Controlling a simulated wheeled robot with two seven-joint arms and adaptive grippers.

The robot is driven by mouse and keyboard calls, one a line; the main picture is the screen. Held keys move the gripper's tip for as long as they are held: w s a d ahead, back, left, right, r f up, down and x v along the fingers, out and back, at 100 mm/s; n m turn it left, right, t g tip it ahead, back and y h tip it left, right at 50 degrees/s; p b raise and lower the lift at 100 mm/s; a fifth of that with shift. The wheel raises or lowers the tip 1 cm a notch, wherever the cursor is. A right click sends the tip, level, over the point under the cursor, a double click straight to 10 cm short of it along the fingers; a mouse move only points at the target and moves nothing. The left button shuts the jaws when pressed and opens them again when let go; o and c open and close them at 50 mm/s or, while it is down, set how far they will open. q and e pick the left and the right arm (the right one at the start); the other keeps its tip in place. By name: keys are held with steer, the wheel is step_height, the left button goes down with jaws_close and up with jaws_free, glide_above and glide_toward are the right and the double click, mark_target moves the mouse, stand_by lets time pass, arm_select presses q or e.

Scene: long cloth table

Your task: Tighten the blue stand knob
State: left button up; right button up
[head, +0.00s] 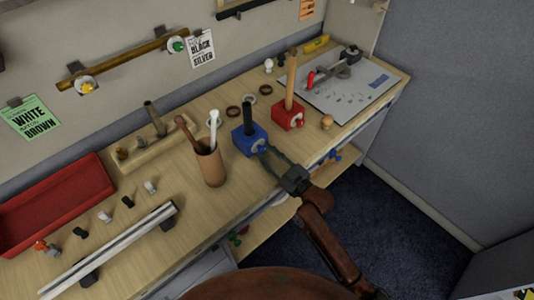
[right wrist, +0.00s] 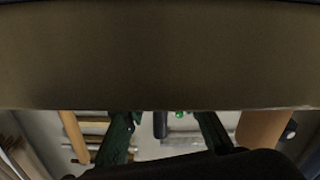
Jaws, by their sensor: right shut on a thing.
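The blue stand (head: 243,146) is a blue block on the wooden bench with a dark upright rod (head: 248,116) in its top. Its blue knob (head: 263,150) is on the side facing my right arm, mostly covered by the fingers. My right gripper (head: 268,154) reaches in from the lower right, its fingertips at that knob and shut on it. In the right wrist view, the two dark fingers (right wrist: 165,133) show at the bottom, and a broad brown surface covers the upper part. The knob cannot be made out there. My left gripper is not in view.
A red stand (head: 282,115) with a wooden rod stands just right of the blue one. A brown cup (head: 211,168) with tools is close on its left. A red tray (head: 60,200) and a metal rail (head: 120,245) lie at left. A grey plate (head: 350,95) lies at right.

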steer(key=m+p, duration=0.3)
steer(key=shift+r, duration=0.3)
steer(key=shift+m+p, duration=1)
steer(key=shift+p, duration=0.05)
steer(key=m+p, duration=0.2)
steer(key=m, duration=0.1)
steer(key=shift+f+m, duration=0.15)
steer(key=shift+m, duration=0.15)
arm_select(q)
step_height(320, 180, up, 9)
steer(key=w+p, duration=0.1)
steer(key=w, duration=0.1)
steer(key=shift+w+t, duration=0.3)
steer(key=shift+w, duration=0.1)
arm_select(e)
steer(key=shift+f+m, duration=0.1)
steer(key=shift+m, duration=1.3)
arm_select(q)
steer(key=shift+p, duration=0.3)
arm_select(e)
steer(key=o, duration=1.1)
steer(key=shift+o, duration=0.2)
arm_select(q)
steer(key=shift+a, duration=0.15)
